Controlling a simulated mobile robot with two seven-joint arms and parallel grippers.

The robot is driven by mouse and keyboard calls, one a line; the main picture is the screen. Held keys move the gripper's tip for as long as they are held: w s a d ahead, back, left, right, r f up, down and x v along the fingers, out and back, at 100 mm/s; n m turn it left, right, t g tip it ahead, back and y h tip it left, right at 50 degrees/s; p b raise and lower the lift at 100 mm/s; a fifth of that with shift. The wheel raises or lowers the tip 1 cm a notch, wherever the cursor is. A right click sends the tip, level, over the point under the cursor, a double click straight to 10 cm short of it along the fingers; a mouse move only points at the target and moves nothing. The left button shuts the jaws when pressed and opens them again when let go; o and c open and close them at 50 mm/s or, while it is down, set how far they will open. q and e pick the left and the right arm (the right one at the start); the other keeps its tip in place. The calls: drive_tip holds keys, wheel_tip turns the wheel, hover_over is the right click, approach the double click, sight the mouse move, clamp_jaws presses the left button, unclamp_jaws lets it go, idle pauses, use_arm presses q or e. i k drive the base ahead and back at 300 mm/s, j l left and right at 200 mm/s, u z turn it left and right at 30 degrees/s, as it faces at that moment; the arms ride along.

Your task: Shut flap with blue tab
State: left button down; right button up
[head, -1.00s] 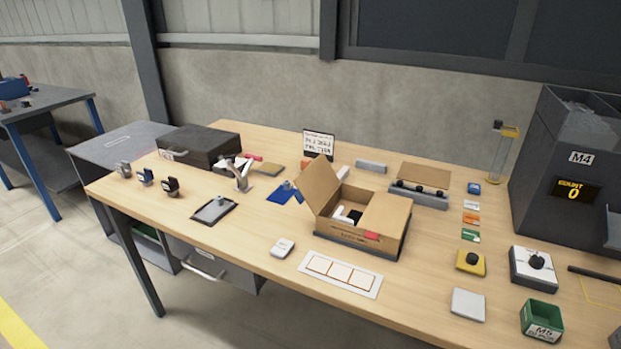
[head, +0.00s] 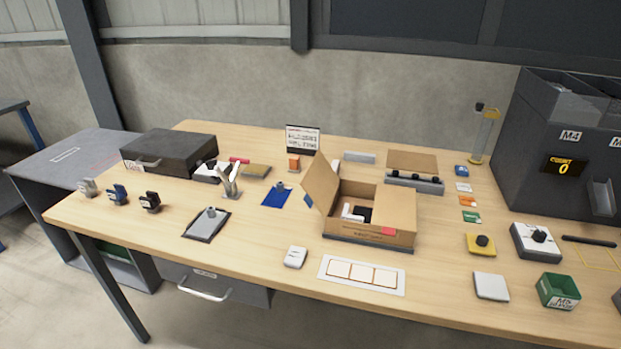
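An open cardboard box (head: 352,233) sits on the table in the head view. Its left flap (head: 320,178) stands up and leans outward to the left. A small blue patch, seemingly the blue tab (head: 308,201), shows at that flap's lower left edge. The right flap (head: 394,208) lies flat over the right part of the box. A red tab (head: 388,231) shows at the front near that flap. A white piece (head: 349,212) and a dark piece lie inside, partly hidden by the walls. Neither of my grippers is in view.
A blue mat (head: 271,198) lies left of the box. A white card with framed squares (head: 361,287) and a small white block (head: 295,257) lie in front. A grey holder with dark knobs (head: 420,184) stands behind right. Bare wood lies between the box and the yellow block (head: 481,251).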

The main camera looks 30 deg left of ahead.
sight(320, 181)
drive_tip(key=j+z, duration=0.1)
drive_tip(key=j, duration=0.35)
drive_tip(key=k+j+z, duration=0.1)
drive_tip(key=j, duration=0.3)
drive_tip(key=k+j, duration=0.1)
drive_tip(key=j, duration=0.3)
drive_tip(key=k+j+z, duration=0.15)
drive_tip(key=j, duration=0.3)
drive_tip(key=j+z, duration=0.1)
drive_tip(key=j, duration=0.3)
drive_tip(key=k+j+z, duration=0.1)
drive_tip(key=j, duration=0.3)
drive_tip(key=k, duration=0.1)
